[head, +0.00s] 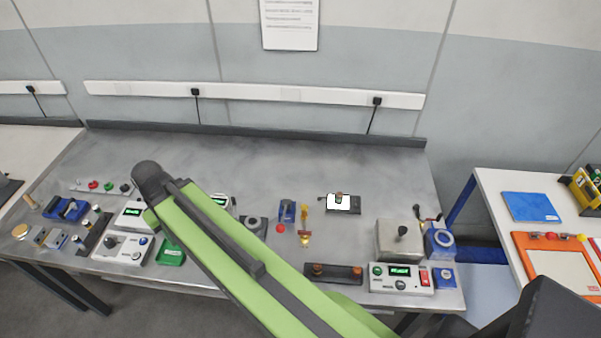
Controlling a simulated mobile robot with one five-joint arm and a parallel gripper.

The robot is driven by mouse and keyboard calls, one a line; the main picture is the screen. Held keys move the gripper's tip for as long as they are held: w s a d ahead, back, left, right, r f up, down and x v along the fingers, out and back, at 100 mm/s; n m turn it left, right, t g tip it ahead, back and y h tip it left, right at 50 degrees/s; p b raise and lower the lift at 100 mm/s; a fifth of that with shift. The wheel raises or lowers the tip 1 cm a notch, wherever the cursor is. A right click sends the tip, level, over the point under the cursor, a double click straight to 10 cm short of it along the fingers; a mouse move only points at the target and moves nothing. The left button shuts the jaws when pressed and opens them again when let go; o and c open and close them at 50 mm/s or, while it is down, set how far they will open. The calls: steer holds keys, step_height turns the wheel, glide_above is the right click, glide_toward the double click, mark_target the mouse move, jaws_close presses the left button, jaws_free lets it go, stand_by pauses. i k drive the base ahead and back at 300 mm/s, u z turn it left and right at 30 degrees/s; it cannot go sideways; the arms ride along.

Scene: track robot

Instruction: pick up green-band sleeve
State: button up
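I cannot make out a sleeve with a green band. Small upright cylinders stand on a dark block (94,232) at the left of the steel bench (270,165), too small to tell any band colour. A dark rack (320,279) at the front of the bench carries two brownish round pieces. A fixture with a white plate (336,203) holds one small brownish piece farther back. My green arm crosses the front of the bench towards the upper left and hides part of it. My gripper does not show.
A tester with a green display (401,279) and a grey box with a black knob (391,243) stand at the right. A green tray (171,256) lies near the front left. A white side table (487,182) stands right. The bench's back strip is clear.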

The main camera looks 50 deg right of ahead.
mark_target(339, 198)
steer(key=z, duration=1.6)
steer(key=k, duration=0.4)
steer(key=z, duration=0.15)
steer(key=i, duration=0.4)
steer(key=z, duration=0.05)
